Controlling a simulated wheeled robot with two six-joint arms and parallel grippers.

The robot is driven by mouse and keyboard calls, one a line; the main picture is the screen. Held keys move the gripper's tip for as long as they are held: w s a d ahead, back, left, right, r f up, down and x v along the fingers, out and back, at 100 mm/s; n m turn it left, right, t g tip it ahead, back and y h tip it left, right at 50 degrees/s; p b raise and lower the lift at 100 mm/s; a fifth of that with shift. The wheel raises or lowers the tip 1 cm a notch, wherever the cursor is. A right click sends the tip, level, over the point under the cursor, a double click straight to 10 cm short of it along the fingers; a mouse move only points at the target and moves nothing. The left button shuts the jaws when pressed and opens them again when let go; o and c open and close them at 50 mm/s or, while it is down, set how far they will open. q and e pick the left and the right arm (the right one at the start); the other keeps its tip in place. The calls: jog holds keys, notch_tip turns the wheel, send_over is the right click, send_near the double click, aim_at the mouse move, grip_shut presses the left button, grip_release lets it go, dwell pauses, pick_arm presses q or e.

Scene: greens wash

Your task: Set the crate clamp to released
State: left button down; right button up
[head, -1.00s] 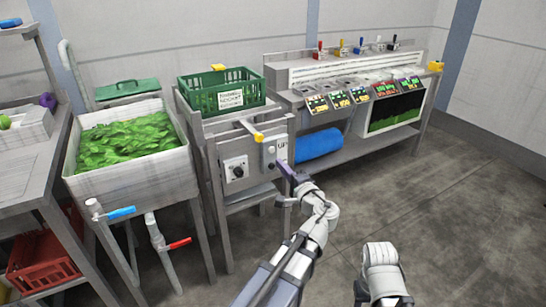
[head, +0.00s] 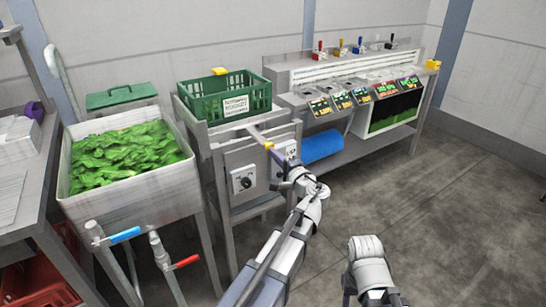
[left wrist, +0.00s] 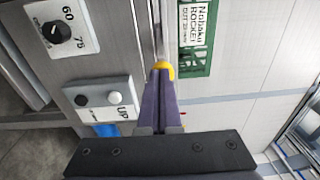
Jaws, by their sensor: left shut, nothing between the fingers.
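The clamp's lever is a grey bar (head: 256,134) with a yellow tip (head: 268,145), sticking out from the stand just below the green crate (head: 196,106). The yellow tip (left wrist: 165,68) also shows in the left wrist view, straight ahead of my fingers. My left gripper (head: 274,153) has purple fingers, shut and empty, with their ends at the yellow tip. In the left wrist view the fingers (left wrist: 160,80) overlap the tip's lower edge; I cannot tell whether they touch it.
Below the lever, the stand has a dial panel (head: 243,180) and an UP button panel (left wrist: 107,97). A sink of greens (head: 75,190) with blue and red tap handles stands left. The floor in front is clear.

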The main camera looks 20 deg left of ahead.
aim_at(266, 144)
pick_arm(q)
jog(key=shift+a, duration=0.1)
jog(key=x, duration=0.5)
jog(key=shift+w+a, duration=0.1)
jog(key=shift+a, duration=0.1)
pick_arm(e)
jog(key=shift+d, duration=0.1)
